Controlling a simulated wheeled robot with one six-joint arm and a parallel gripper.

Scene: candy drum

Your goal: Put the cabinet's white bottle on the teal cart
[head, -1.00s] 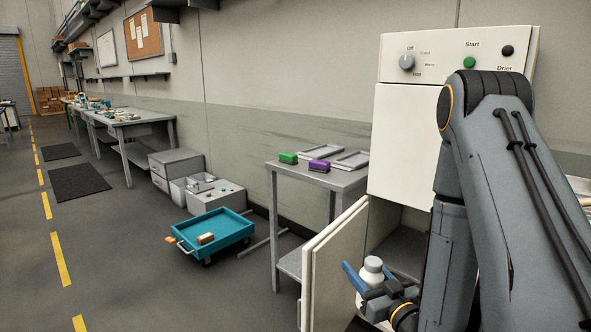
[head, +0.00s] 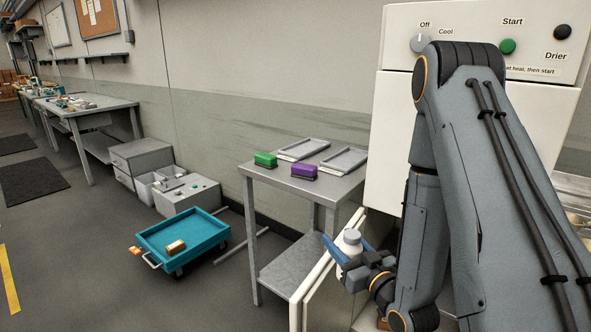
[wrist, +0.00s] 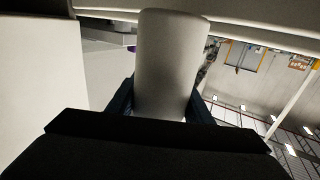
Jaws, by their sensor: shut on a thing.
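The white bottle (head: 350,243) is held upright between the blue fingers of my gripper (head: 346,250), in front of the cabinet. My gripper is shut on it. In the wrist view the bottle (wrist: 170,62) fills the middle, with a dark finger on each side. The teal cart (head: 205,236) stands on the floor left of the grey table, apart from my gripper. A brown-gold block (head: 176,247) lies in the cart's tray. The white cabinet (head: 392,140) is at the right, partly hidden by my arm. Its open door (head: 325,270) stands by my gripper.
A grey table (head: 262,178) stands between cart and cabinet, carrying a green block (head: 265,159), a purple block (head: 304,172) and two grey trays (head: 303,149). An orange piece (head: 135,251) is at the cart's left corner. Floor left of the cart is clear.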

